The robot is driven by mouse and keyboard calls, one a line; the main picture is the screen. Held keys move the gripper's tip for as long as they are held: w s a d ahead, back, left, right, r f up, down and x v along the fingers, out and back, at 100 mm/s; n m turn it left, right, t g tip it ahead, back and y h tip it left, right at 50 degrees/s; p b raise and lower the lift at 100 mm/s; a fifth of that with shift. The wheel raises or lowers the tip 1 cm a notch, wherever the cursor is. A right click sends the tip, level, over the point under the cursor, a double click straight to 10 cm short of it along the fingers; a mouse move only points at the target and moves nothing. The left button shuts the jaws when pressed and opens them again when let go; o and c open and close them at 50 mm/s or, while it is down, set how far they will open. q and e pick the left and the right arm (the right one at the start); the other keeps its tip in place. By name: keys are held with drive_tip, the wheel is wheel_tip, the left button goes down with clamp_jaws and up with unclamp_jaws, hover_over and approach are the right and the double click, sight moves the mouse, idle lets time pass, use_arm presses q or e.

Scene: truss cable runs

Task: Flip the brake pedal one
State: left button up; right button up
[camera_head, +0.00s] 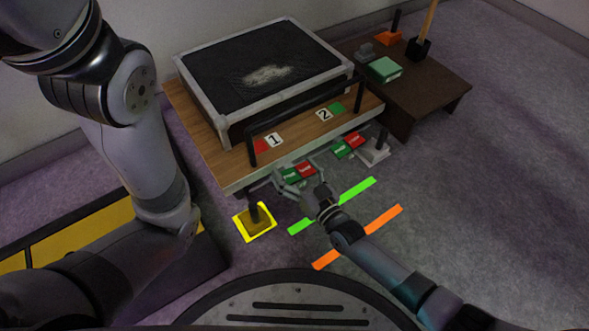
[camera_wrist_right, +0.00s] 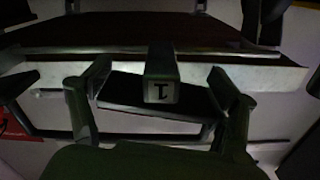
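In the right wrist view, a small block with a black "1" on a pale label (camera_wrist_right: 162,92) shows between the two fingers of my right gripper (camera_wrist_right: 158,72). The "1" appears upside down, and a gap shows on each side of the block. A wide dark plate (camera_wrist_right: 125,92) lies behind it. I take this to be brake pedal one. In the head view my right gripper (camera_head: 287,181) is at the cart's front lower edge, beside a green and red label pair (camera_head: 298,172). It hides part of what is there. My left gripper is out of view; only my left arm shows.
The wooden cart (camera_head: 185,108) carries a black framed case (camera_head: 265,70) and a black handrail (camera_head: 300,103). A post on a yellow-edged base (camera_head: 255,222) stands left, a grey-based one (camera_head: 374,153) right. Floor at right is clear.

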drive_tip(key=o, duration=0.3)
drive_tip(key=v, duration=1.2)
idle(0.5)
